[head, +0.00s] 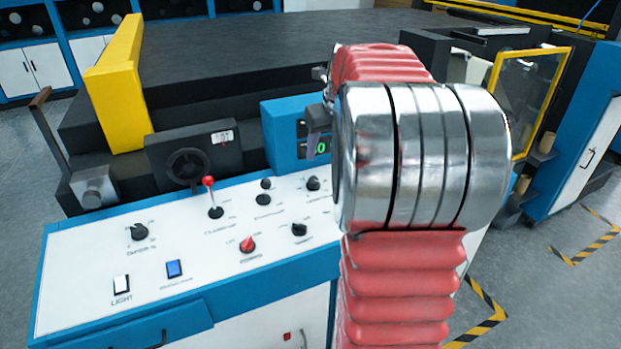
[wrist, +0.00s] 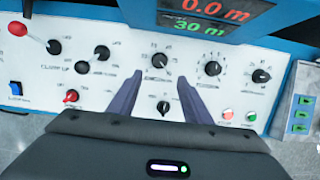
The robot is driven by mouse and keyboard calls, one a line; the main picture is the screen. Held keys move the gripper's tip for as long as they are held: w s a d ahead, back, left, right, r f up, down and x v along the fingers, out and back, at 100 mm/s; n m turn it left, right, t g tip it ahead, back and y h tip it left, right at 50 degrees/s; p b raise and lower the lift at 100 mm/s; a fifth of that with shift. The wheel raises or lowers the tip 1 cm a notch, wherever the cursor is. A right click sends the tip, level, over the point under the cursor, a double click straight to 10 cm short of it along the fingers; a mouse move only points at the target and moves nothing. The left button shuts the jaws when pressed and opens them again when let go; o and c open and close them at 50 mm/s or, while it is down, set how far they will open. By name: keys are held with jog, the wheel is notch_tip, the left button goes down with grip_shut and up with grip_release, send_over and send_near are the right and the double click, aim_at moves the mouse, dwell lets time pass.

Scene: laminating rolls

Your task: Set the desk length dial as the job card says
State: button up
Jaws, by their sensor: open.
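In the wrist view, my gripper (wrist: 159,77) is open and empty over the white panel (wrist: 125,40). Between its fingers are an upper black knob (wrist: 159,60) and a lower black knob (wrist: 163,107). Another black dial (wrist: 212,68) sits to the right of the fingers, and a further one (wrist: 261,75) beyond it. The labels there are too small to read, so I cannot tell which is the desk length dial. A display (wrist: 208,15) above reads 0.0 m in red and 30 m in green. I make out no readable job card.
The head view shows a red lever (head: 209,182), a red knob (head: 247,244), a blue switch (head: 173,269) and a light switch (head: 121,284) on the panel. My arm hides the panel's right part. A green button (wrist: 251,116) sits at the lower right of the wrist view.

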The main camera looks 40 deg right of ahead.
aim_at(313, 180)
jog(key=x, duration=1.3)
jog(key=shift+w+f, duration=0.2)
jog(key=shift+f, duration=0.1)
jog(key=shift+c, duration=0.6)
jog(key=c, duration=0.9)
jog(key=shift+a, duration=0.1)
jog(key=shift+c, duration=0.2)
